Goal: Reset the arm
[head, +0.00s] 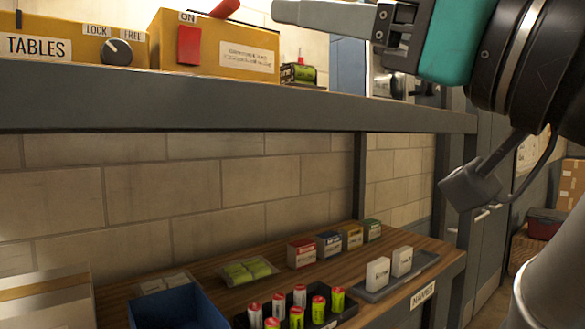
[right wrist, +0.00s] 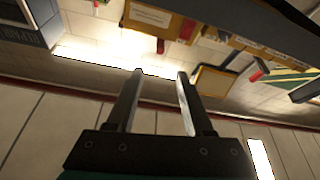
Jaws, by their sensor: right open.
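My right arm enters the head view from the top right. Its gripper (head: 325,14) points left, above the dark shelf edge and near the yellow box with the red switch. In the right wrist view the two fingers of the gripper (right wrist: 160,78) stand apart with nothing between them. Past the fingers are a lit strip and a pale wall or ceiling, seen at a tilt. My left gripper is not in view.
A dark shelf (head: 230,105) carries yellow control boxes, one with a red switch (head: 189,45) and one with a black knob (head: 117,51). Below, a wooden table holds a blue bin (head: 175,308), red and green batteries, small boxes and a grey tray (head: 402,280).

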